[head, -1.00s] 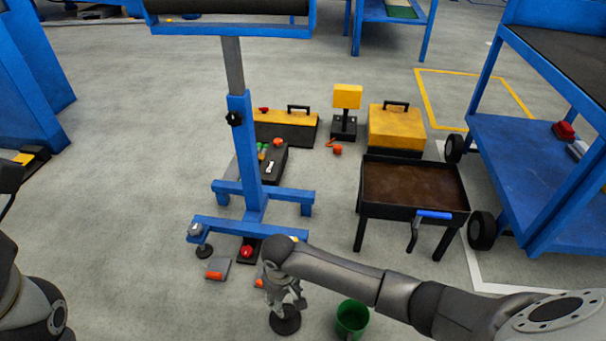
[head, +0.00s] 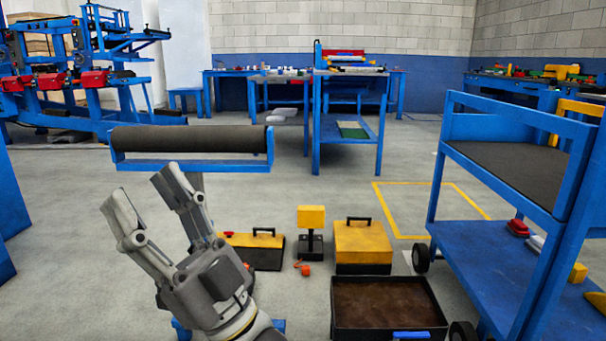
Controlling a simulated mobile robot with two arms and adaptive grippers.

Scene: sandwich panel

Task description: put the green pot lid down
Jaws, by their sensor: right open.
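No green pot lid can be made out in the head view. My right gripper (head: 140,188) is raised at the lower left of the picture. Its two fingers are spread apart with nothing between them, and they point up and to the left, in front of the padded roller stand. My left gripper is out of view.
A roller stand (head: 190,139) is just behind my gripper. Yellow-topped toolboxes (head: 362,243), a yellow block on a black stand (head: 311,217) and a dark brown-filled tray (head: 388,303) stand on the floor. A blue cart (head: 470,240) is at right. Open floor lies left.

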